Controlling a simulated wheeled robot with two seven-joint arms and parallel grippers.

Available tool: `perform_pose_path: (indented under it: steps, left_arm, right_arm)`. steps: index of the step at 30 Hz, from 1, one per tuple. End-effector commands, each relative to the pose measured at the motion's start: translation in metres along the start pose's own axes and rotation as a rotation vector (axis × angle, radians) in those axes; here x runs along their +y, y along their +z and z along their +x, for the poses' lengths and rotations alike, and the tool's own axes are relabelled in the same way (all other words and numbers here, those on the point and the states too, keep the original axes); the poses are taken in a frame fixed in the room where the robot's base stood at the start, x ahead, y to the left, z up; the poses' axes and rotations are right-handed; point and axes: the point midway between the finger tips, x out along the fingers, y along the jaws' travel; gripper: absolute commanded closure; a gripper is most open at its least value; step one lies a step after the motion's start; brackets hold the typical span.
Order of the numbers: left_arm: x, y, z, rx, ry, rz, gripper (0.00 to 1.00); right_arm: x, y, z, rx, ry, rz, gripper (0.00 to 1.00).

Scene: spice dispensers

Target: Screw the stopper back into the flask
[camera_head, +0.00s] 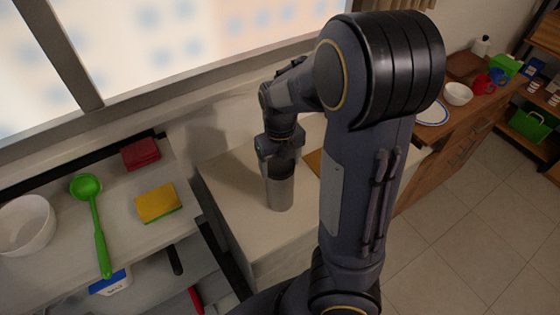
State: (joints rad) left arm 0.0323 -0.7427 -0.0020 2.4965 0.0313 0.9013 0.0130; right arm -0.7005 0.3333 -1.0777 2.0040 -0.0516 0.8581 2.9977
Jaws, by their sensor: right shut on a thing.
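A grey cylindrical flask (280,191) stands upright on the pale counter, near its left part. My right gripper (277,158) points down at the top of the flask and is shut at its mouth. The stopper is hidden within and behind the gripper, so how it sits on the flask cannot be told. My left gripper is not in view.
My right arm covers the middle of the view. The left shelf holds a white bowl (27,224), green ladle (96,222), yellow sponge (157,202) and red cloth (141,153). A brown board (314,161) lies right of the flask. A window sill runs behind.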

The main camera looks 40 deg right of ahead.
Motion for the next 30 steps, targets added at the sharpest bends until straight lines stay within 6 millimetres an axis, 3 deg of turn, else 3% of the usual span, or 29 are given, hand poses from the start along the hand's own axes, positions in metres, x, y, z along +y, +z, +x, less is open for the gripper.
perform_pose_path:
  steps: [15, 26, 27, 30]
  left_arm:
    - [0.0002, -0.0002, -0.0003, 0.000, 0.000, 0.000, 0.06]
    - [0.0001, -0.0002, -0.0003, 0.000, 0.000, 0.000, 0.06]
    - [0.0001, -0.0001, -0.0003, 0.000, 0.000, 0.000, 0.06]
    - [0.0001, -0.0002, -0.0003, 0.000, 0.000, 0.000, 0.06]
  right_arm:
    - [0.0019, 0.0015, -0.0001, -0.007, -0.011, 0.605, 0.51]
    - [0.0033, 0.0024, -0.0004, -0.010, 0.000, 0.665, 0.51]
    - [0.0033, 0.0024, -0.0004, -0.010, 0.000, 0.665, 0.22]
    - [0.0033, 0.0023, -0.0002, -0.009, 0.000, 0.664, 0.13]
